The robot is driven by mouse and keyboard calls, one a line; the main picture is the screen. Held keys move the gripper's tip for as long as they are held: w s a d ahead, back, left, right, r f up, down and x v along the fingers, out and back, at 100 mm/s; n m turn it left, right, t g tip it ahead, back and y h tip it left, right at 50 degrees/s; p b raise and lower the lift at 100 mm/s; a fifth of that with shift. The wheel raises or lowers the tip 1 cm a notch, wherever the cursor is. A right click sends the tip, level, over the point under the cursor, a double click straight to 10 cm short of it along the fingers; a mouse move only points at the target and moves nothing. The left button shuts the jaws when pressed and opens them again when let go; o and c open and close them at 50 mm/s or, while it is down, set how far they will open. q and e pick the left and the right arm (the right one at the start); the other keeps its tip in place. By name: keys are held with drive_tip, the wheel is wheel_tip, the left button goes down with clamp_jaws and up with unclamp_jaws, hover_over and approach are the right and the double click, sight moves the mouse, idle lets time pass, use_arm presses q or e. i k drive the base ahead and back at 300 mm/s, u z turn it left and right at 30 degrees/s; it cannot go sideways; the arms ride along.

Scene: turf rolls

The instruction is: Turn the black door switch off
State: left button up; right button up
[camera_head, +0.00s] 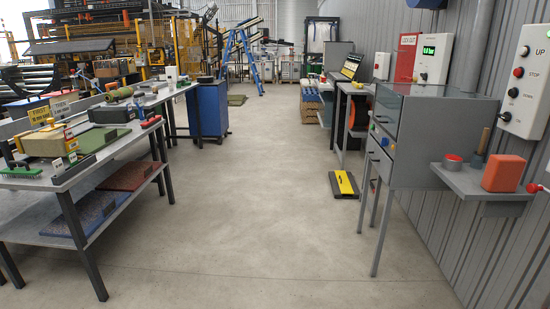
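A white control box (526,80) hangs on the grey ribbed wall at the right edge, with labels UP, STOP and DOWN. It has a white upper button, a red button (518,72) by STOP and a black button (513,92) by DOWN. Below them is a black switch (505,116) with a small label under it. Its setting is too small to tell. Neither of my grippers is in view.
A grey cabinet (425,130) on legs and a small wall shelf (468,182) with an orange block (504,173) stand below and left of the box. A yellow-black floor piece (344,184) lies beside the cabinet. A loaded workbench (95,170) is at left. The middle floor is clear.

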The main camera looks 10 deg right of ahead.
sight(506, 116)
drive_tip(key=u, duration=0.15)
drive_tip(key=i, duration=2.75)
drive_tip(key=z, duration=0.75)
drive_tip(key=i, duration=1.65)
drive_tip(key=z, duration=1.35)
